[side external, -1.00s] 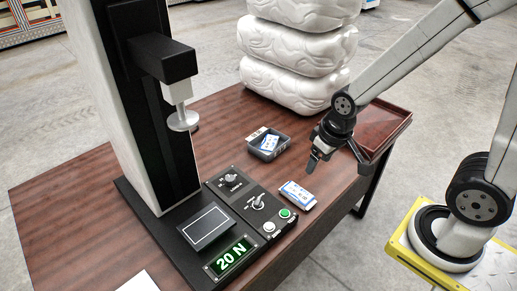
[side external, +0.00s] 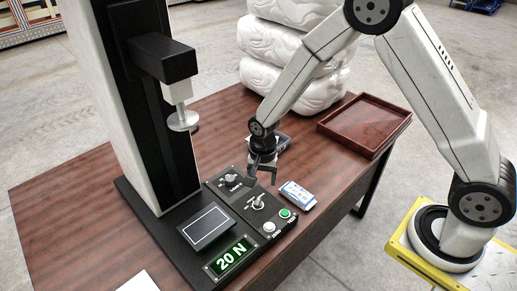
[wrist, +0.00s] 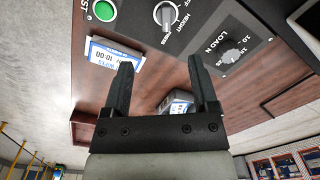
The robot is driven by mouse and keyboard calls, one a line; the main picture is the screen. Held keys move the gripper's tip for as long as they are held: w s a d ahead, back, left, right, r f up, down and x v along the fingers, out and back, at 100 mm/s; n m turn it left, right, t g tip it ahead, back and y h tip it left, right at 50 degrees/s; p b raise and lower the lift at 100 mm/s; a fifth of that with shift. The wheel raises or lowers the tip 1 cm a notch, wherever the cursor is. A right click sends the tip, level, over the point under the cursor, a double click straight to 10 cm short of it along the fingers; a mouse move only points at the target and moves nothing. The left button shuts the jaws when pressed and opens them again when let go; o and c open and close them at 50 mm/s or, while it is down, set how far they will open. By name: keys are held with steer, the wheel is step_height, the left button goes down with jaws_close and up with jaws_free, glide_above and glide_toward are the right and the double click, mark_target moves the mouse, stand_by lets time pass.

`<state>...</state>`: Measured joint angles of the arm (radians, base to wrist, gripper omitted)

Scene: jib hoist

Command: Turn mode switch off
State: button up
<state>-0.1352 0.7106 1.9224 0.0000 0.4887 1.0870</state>
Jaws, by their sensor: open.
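The mode switch (side external: 258,203) is a grey lever-like knob on the black control panel, between the load dial (side external: 231,180) and the green button (side external: 285,213). In the wrist view the switch (wrist: 165,15) is at the top edge, partly cut off, beside lettering that reads HEIGHT. My gripper (side external: 262,180) is open and empty above the panel's right edge, close to the load dial and the switch, touching neither. In the wrist view its fingers (wrist: 160,65) reach up, apart, below the switch.
A blue-and-white box (side external: 297,195) lies right of the panel. A dark bin (side external: 283,139) is partly hidden behind my arm. A red-brown tray (side external: 365,122) and white stacked bundles stand at the back. The tester's display (side external: 231,257) reads 20 N.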

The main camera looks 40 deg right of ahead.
mark_target(258, 200)
steer(key=shift+w+a+f+m, duration=0.2)
steer(key=shift+w+f+m, duration=0.05)
steer(key=shift+f, duration=0.2)
steer(key=shift+w+a+f+m, duration=0.15)
steer(key=shift+w+f+m, duration=0.1)
steer(key=shift+f, duration=0.2)
steer(key=shift+f, duration=0.1)
steer(key=shift+f, duration=3.8)
jaws_close()
